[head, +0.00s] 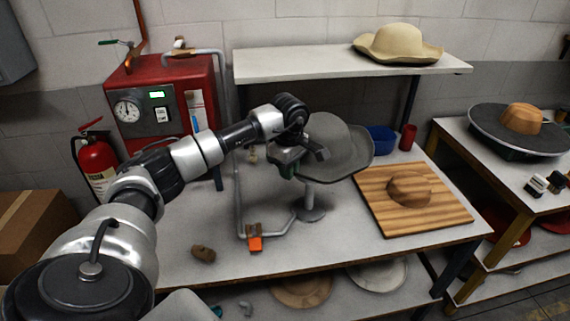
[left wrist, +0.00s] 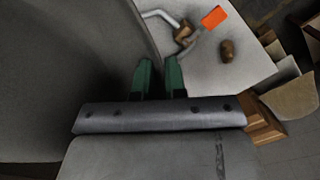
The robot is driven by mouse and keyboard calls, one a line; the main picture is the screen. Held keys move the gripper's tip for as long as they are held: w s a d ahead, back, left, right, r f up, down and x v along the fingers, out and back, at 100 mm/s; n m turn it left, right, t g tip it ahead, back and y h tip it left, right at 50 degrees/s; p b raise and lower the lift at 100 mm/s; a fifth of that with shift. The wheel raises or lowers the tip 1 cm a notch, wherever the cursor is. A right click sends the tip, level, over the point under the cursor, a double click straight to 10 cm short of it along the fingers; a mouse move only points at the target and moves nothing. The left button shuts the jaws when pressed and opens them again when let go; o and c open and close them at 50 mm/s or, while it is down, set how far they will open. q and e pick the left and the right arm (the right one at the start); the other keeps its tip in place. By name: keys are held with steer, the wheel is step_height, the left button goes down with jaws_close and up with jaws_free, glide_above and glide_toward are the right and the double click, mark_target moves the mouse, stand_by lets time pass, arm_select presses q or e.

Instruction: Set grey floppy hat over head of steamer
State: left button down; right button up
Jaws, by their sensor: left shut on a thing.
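The grey floppy hat (head: 337,150) is above the bench in the head view, brim tilted, directly over the steamer (head: 309,207), whose stem and round base show below it. The steamer's head is hidden by the hat, so I cannot tell whether they touch. My left gripper (head: 290,164) is shut on the near left edge of the brim. In the left wrist view the grey hat (left wrist: 60,80) fills the left side, beside the green fingertips of the left gripper (left wrist: 159,75). My right gripper is not in view.
A striped wooden board with a hat block (head: 409,188) lies right of the steamer. An orange-tagged pipe handle (head: 255,243) and a brown knob-like piece (head: 203,254) are at the front. A shelf with a straw hat (head: 398,44) is behind. A blue bowl (head: 380,140) and red cup (head: 407,137) stand behind.

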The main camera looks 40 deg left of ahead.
arm_select(q)
steer(key=shift+a+n, duration=0.4)
steer(key=shift+a, duration=0.15)
steer(key=shift+s+a+f+b, duration=0.1)
steer(key=shift+s+f+b, duration=0.1)
steer(key=shift+f+b, duration=0.4)
step_height(320, 180, down, 2)
steer(key=shift+f+b, duration=0.15)
steer(key=shift+b, duration=0.35)
step_height(320, 180, down, 10)
steer(key=b, duration=0.7)
steer(key=shift+f, duration=0.2)
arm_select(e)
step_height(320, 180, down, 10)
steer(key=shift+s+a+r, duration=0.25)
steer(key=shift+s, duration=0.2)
arm_select(q)
steer(key=shift+f+b, duration=0.1)
steer(key=shift+b, duration=0.2)
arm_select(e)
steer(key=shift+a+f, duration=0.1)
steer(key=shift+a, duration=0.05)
